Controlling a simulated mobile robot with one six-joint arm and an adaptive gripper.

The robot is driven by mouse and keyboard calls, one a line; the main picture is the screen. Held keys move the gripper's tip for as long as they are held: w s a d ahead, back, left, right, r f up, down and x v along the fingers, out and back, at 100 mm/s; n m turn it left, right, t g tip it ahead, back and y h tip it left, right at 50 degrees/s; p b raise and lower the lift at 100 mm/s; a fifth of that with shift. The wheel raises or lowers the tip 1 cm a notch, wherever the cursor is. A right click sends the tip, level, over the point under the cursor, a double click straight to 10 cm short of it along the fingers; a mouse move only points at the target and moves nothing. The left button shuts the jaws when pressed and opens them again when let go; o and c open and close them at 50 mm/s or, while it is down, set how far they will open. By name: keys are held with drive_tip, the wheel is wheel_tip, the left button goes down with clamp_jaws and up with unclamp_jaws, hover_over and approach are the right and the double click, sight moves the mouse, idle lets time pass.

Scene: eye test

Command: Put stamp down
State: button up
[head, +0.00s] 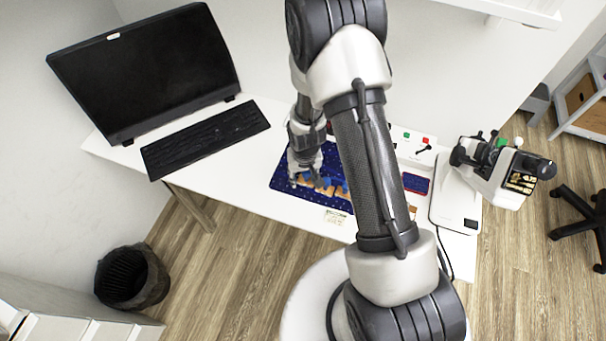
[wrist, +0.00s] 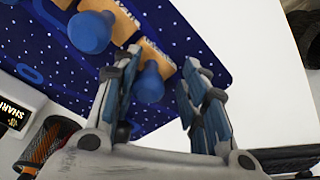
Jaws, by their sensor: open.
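My gripper (wrist: 162,72) is open in the wrist view, its two fingers apart. A stamp with a blue knob (wrist: 150,84) and a wooden block (wrist: 154,56) shows between the fingers, its knob nearer the left finger. I cannot tell whether they touch. A second stamp with a blue knob (wrist: 90,32) lies to its left. Both are over a dark blue dotted mat (wrist: 215,55). In the head view, my gripper (head: 298,180) is low over the left part of the mat (head: 284,176), beside several stamps (head: 325,184). My arm hides the mat's right part.
On the white desk (head: 235,200) stand a monitor (head: 150,75), a keyboard (head: 205,138) and a microscope-like device (head: 495,170) at right. A black waste bin (head: 130,275) is on the floor. Bare desk lies left of the mat.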

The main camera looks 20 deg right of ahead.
drive_tip(key=s+r+t+p, duration=0.1)
drive_tip(key=s+r+p, duration=0.15)
drive_tip(key=r, duration=1.35)
drive_tip(key=s+r+t+p, duration=0.15)
drive_tip(key=s+r, duration=0.25)
drive_tip(key=r, duration=1.3)
drive_tip(key=s+r, duration=0.9)
drive_tip(key=s, duration=0.6)
drive_tip(key=shift+r+n+t, duration=0.35)
drive_tip(key=shift+r+n, duration=0.05)
drive_tip(key=shift+w, duration=0.1)
